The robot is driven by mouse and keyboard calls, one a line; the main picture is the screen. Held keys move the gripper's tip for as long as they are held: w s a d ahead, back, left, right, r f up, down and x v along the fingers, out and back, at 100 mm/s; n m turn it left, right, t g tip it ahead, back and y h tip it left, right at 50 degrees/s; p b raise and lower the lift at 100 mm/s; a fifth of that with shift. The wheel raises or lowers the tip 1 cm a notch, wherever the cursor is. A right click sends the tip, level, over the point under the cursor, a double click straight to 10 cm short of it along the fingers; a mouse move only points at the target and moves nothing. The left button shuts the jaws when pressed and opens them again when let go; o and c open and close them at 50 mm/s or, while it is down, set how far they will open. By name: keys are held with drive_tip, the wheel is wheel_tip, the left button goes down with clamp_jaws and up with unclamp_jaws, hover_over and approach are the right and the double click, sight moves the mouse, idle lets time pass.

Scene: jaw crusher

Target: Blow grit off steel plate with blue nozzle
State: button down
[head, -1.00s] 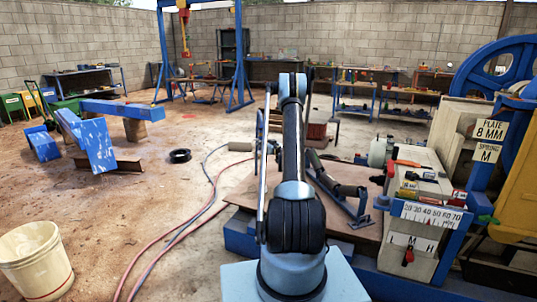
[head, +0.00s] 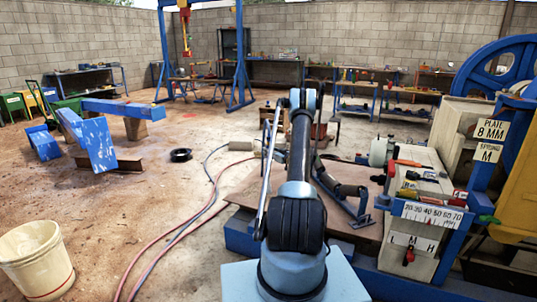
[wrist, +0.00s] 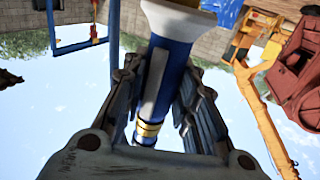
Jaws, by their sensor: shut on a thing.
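My gripper (wrist: 162,72) is shut on a blue cylindrical tool, taken to be the blue nozzle (wrist: 176,62), in the wrist view. The tool has a grey stripe, a pale collar at the top and brass bands lower down. It runs lengthwise between the fingers, and its upper end leaves the picture. In the head view my arm hides the gripper and the tool. A flat brown plate (head: 350,228) lies right of my arm, beside the crusher; I cannot tell whether it is the steel plate. No grit can be made out.
The crusher with its blue flywheel (head: 492,75) and a bench block with tools (head: 422,190) stand close on the right. Red and blue hoses (head: 180,232) cross the floor to the left. A white bucket (head: 37,262) stands front left. Open floor lies between.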

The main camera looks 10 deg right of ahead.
drive_tip(key=shift+s+a, duration=2.35)
drive_tip(key=shift+s, duration=0.9)
drive_tip(key=shift+w+a, duration=3.1)
drive_tip(key=shift+a, duration=0.85)
drive_tip(key=w+d, duration=0.5)
drive_tip(key=w, duration=0.2)
drive_tip(key=shift+w+d, duration=0.35)
drive_tip(key=shift+w, duration=0.05)
drive_tip(key=s+a+r+m+t+h, duration=0.1)
drive_tip(key=s+a+r+m+h, duration=0.2)
drive_tip(key=s+r, duration=0.5)
drive_tip(key=s+a+r+m+t+h, duration=0.1)
drive_tip(key=s+a+r+m+h, duration=0.2)
drive_tip(key=s+r+h, duration=0.3)
drive_tip(key=s+a+r, duration=0.1)
drive_tip(key=s+r, duration=0.2)
drive_tip(key=r, duration=0.3)
drive_tip(key=shift+s+t+h, duration=0.3)
